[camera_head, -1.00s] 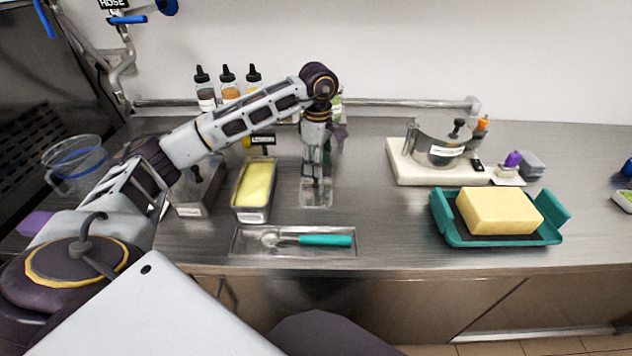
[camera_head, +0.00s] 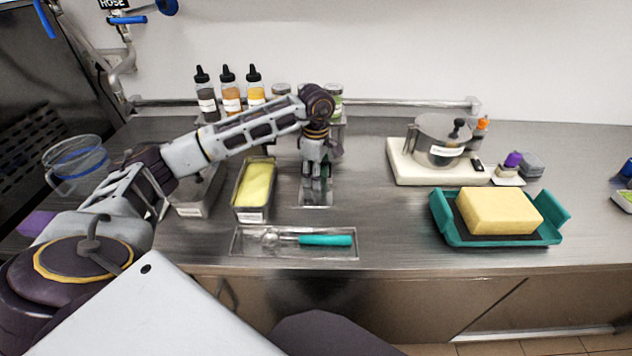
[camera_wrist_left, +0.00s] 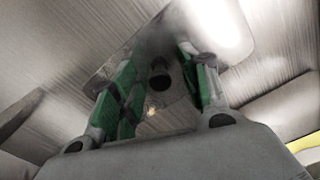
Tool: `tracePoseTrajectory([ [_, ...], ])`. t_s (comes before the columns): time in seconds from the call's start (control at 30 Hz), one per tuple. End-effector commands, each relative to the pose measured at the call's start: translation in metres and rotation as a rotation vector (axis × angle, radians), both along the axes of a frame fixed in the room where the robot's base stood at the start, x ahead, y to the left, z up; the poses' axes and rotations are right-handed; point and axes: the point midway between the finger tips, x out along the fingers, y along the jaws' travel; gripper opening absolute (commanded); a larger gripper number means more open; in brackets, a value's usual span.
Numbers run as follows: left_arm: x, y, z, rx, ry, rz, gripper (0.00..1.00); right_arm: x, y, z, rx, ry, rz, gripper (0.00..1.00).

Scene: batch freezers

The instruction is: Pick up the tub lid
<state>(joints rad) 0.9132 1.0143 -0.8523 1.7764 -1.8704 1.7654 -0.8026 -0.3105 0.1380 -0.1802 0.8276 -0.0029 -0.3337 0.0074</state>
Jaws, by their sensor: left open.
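The tub lid (camera_head: 316,196) is a shiny rectangular plate lying on the steel counter, right of the open tub of yellow contents (camera_head: 255,188). My left gripper (camera_head: 313,174) is over the lid's far part, pointing down, and hides some of it. In the left wrist view the gripper (camera_wrist_left: 158,92) is open, with green-padded fingers on either side of a dark round knob (camera_wrist_left: 160,78) on the lid (camera_wrist_left: 150,45). I cannot tell whether the fingers touch the knob. My right gripper is not in view.
A tray (camera_head: 240,246) with a teal-handled scoop (camera_head: 325,240) lies in front. Sauce bottles (camera_head: 229,92) stand behind my arm. A white board (camera_head: 400,170) with a steel pot (camera_head: 432,140) and a teal tray (camera_head: 452,236) with a yellow block are right. Counter between is clear.

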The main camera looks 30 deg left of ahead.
Motion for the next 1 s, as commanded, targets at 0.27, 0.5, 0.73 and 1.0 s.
tracePoseTrajectory([
  [0.27, 0.000, 0.000, 0.000, 0.000, 0.000, 0.000, 0.26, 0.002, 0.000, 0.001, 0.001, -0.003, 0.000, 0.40],
  [0.5, 0.000, 0.000, 0.000, 0.000, 0.000, 0.000, 0.00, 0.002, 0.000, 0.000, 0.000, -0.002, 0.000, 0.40],
  [0.73, 0.000, 0.000, 0.000, 0.000, 0.000, 0.000, 0.00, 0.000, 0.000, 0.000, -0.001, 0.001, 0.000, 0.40],
  [1.0, 0.001, 0.000, 0.011, -0.001, -0.002, 0.000, 0.00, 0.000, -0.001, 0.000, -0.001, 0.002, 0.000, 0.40],
])
